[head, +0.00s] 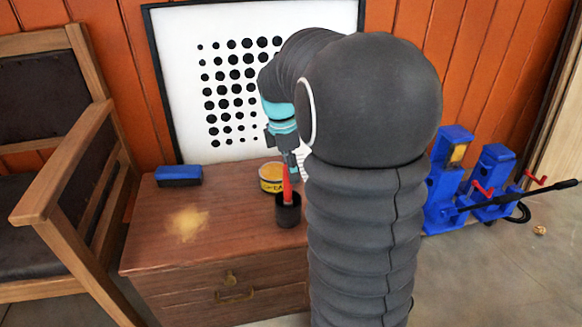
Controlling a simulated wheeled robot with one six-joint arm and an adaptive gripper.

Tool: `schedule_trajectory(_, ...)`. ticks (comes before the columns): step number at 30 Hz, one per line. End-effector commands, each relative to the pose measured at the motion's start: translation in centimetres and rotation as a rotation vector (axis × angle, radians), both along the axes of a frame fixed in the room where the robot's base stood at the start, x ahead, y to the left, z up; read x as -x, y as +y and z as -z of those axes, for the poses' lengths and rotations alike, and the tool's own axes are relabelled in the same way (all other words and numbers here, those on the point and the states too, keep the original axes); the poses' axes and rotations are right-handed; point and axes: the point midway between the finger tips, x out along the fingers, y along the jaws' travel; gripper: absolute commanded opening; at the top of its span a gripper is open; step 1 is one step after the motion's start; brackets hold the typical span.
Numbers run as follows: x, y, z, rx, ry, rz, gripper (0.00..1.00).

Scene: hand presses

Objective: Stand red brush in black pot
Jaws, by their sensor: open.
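The red brush (287,184) is upright, with its lower end inside the black pot (289,211). The black pot stands on the wooden chest near its front edge. My gripper (288,163) points down over the pot, at the upper part of the brush. Its jaws are open. My arm hides part of the gripper, and I cannot tell whether a finger touches the brush. The brush's lower end is hidden in the pot.
A yellow tin (271,178) stands just behind the pot. A blue block (179,176) lies at the chest's back left. Blue presses (447,190) stand at right, a chair (75,205) at left.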

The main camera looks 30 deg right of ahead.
Motion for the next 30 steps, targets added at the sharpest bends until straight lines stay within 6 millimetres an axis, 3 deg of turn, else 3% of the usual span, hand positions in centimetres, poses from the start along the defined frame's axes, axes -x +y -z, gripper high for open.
schedule_trajectory(5,-0.1,0.1,-1.3,0.001,-0.004,-0.001,0.56)
schedule_trajectory(15,-0.4,1.0,-7.7,0.001,-0.005,-0.001,0.56)
schedule_trajectory(21,-0.5,1.3,-10.6,0.001,-0.003,-0.001,0.56)
schedule_trajectory(30,-0.5,1.5,-11.9,0.0,0.0,0.0,0.56)
